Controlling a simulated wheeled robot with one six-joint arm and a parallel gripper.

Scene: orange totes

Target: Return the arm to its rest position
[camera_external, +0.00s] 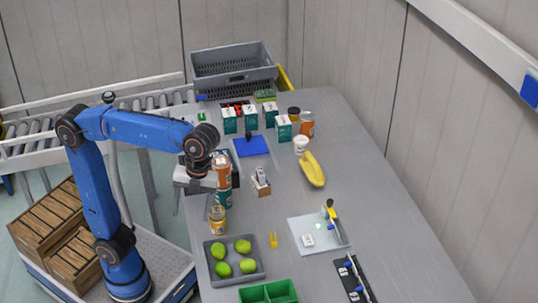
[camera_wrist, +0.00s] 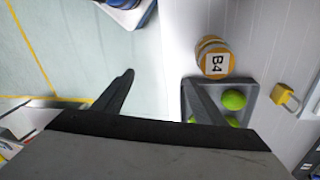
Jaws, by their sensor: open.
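My blue arm (camera_external: 150,128) reaches out from its base at the left, bent at the elbow, with its dark wrist (camera_external: 201,142) over the table's left edge. In the wrist view my gripper (camera_wrist: 162,96) is open, its two dark fingers apart with nothing between them. The pale floor shows between and left of the fingers. The right finger overlaps the edge of the grey tray of green fruit (camera_wrist: 257,115). In the outside view the fingertips are hard to make out beside the stacked orange and teal cans (camera_external: 222,174).
A jar (camera_external: 218,220), marked B4 in the wrist view (camera_wrist: 214,62), stands near the table's left edge. The grey fruit tray (camera_external: 235,279) is in front of it. A yellow padlock (camera_external: 273,241) lies nearby. Wooden crates (camera_external: 45,220) and a roller conveyor (camera_external: 40,130) are at left.

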